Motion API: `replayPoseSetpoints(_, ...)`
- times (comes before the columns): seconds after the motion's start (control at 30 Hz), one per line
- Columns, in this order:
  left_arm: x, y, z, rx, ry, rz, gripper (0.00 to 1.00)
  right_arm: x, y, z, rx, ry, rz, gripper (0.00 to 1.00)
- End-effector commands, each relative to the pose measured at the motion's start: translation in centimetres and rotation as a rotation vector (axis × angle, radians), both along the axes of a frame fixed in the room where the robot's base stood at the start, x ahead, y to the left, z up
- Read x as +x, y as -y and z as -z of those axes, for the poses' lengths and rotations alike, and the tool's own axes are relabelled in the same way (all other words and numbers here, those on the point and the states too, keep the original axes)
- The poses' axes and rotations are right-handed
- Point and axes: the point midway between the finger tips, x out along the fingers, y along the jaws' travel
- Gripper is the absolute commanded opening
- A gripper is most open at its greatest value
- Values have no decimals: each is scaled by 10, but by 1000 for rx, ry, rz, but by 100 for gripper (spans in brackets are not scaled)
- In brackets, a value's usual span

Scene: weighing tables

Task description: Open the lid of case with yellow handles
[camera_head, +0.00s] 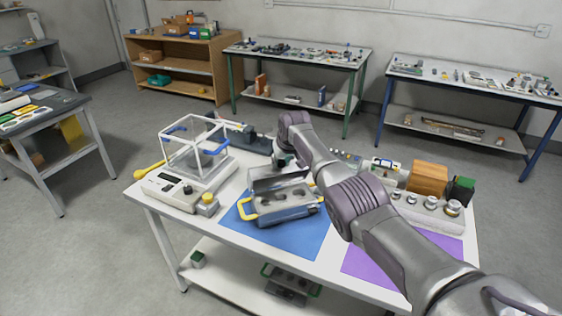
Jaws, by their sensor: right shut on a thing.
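The metal case (283,211) with yellow handles sits on the blue mat (290,240) at the middle of the near table. A yellow handle (243,209) shows at its left end. Its grey lid (274,183) is raised at the back of the case, so the dark shapes inside show. My right gripper (285,164) is at the upper edge of the lid, shut on it; the fingertips are small and partly hidden. My left gripper is not in view.
A balance (180,188) with a clear draft shield stands left of the case. A purple mat (372,268), a row of metal weights (425,204) and a wooden block (428,178) are to the right, partly behind my arm. The blue mat's front part is bare.

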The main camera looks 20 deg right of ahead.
Motion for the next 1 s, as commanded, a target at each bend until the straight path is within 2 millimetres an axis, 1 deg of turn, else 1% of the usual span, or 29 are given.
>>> replayPoseSetpoints(0.37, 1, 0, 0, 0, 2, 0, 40, 0, 0, 0, -1, -1, 0, 0)
replayPoseSetpoints(0.4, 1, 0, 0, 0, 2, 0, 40, 0, 0, 0, -1, -1, 0, 38)
replayPoseSetpoints(0.47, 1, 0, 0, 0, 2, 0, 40, 0, 0, 0, -1, 0, 0, 48)
replayPoseSetpoints(0.5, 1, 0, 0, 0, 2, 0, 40, 0, 0, 0, -1, 0, 0, 55)
replayPoseSetpoints(0.53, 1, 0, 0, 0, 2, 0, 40, 0, 0, 0, -1, 0, 0, 56)
replayPoseSetpoints(0.87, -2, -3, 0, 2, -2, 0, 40, 0, 0, -1, 0, 0, 0, 56)
replayPoseSetpoints(1.0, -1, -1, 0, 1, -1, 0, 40, -3, 0, -7, 0, 2, 0, 56)
